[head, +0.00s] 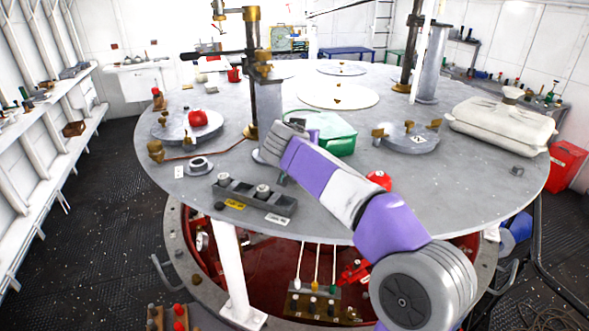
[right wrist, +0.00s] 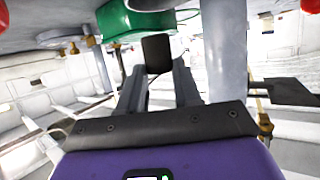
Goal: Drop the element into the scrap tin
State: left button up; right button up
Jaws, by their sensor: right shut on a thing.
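My right gripper (right wrist: 158,72) is shut on the element (right wrist: 157,50), a small dark block between its fingertips in the right wrist view. A green tin (right wrist: 125,25), which looks like the scrap tin, shows just beyond and left of the fingertips there. I cannot tell whether the element is over it. In the head view the green tin (head: 335,146) stands on the round grey table, partly behind my right arm, which reaches across from the lower right. The fingers and the element are hidden there. My left gripper is not in view.
A dark slotted tray (head: 240,203) with small cylinders lies near the table's front edge. A red item (head: 378,179) sits partly behind my arm. A grey post with brass fittings (head: 267,105) rises left of the tin. A flanged disc (head: 409,140) lies to its right.

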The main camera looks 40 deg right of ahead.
notch_tip(320, 180, down, 5)
jog(key=shift+w+r+b, duration=0.1)
jog(key=shift+b, duration=0.85)
jog(key=shift+w, duration=0.1)
jog(key=o, duration=1.1)
jog(key=shift+a, duration=0.1)
jog(key=b+v, duration=0.2)
jog(key=v, duration=0.5)
jog(key=shift+s+a+r, duration=0.1)
jog(key=shift+s, duration=0.1)
